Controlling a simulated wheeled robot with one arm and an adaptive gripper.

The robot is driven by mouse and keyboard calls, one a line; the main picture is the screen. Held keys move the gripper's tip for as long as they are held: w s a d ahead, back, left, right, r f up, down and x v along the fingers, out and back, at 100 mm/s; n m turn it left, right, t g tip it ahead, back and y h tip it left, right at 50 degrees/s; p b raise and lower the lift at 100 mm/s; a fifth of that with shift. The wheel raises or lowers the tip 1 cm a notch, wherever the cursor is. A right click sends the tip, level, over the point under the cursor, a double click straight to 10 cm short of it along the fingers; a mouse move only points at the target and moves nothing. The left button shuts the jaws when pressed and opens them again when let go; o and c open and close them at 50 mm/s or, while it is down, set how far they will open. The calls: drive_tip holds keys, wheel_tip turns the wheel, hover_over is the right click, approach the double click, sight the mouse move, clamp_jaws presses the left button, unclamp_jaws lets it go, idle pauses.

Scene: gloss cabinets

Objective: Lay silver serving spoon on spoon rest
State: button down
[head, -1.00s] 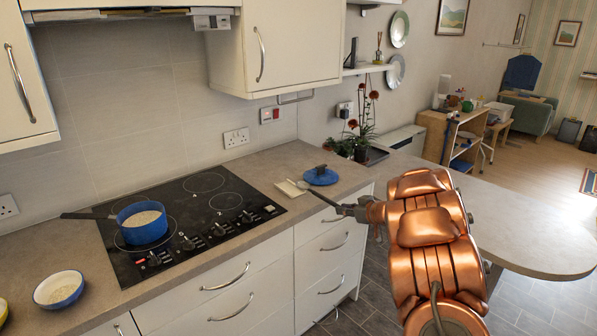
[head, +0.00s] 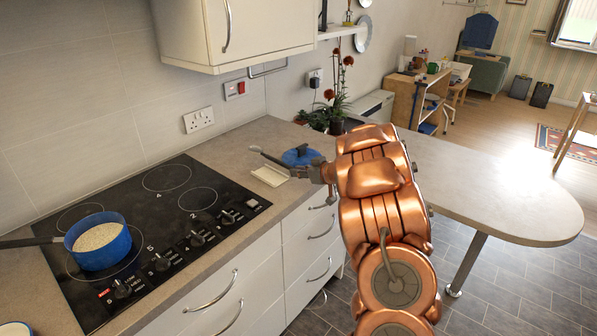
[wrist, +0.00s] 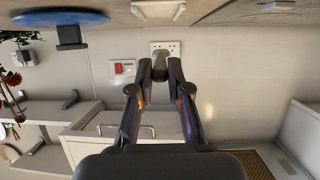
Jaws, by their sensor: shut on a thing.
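My gripper (head: 316,172) is shut on the silver serving spoon (head: 268,157), which points out to the left with its bowl end away from the fingers. In the wrist view the fingertips (wrist: 160,70) close on the spoon (wrist: 160,62), seen nearly end-on. The cream spoon rest (head: 270,176) lies on the counter just below the spoon in the head view, and its edge shows at the top of the wrist view (wrist: 158,9). The spoon appears raised above the rest; the exact gap cannot be told.
A blue lid (head: 300,156) with a dark knob lies just behind the rest. A blue pan (head: 98,242) stands on the black hob (head: 165,225) at left. A potted plant (head: 335,110) is at the back. The rounded counter (head: 480,190) at right is clear.

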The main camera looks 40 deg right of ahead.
sight(300, 193)
drive_tip(key=shift+f+b, duration=2.75)
drive_tip(key=shift+b, duration=0.15)
drive_tip(key=shift+f, duration=0.7)
drive_tip(key=c, duration=1)
unclamp_jaws()
drive_tip(key=shift+c, duration=0.2)
drive_tip(key=shift+s, duration=0.1)
drive_tip(key=v, duration=1.2)
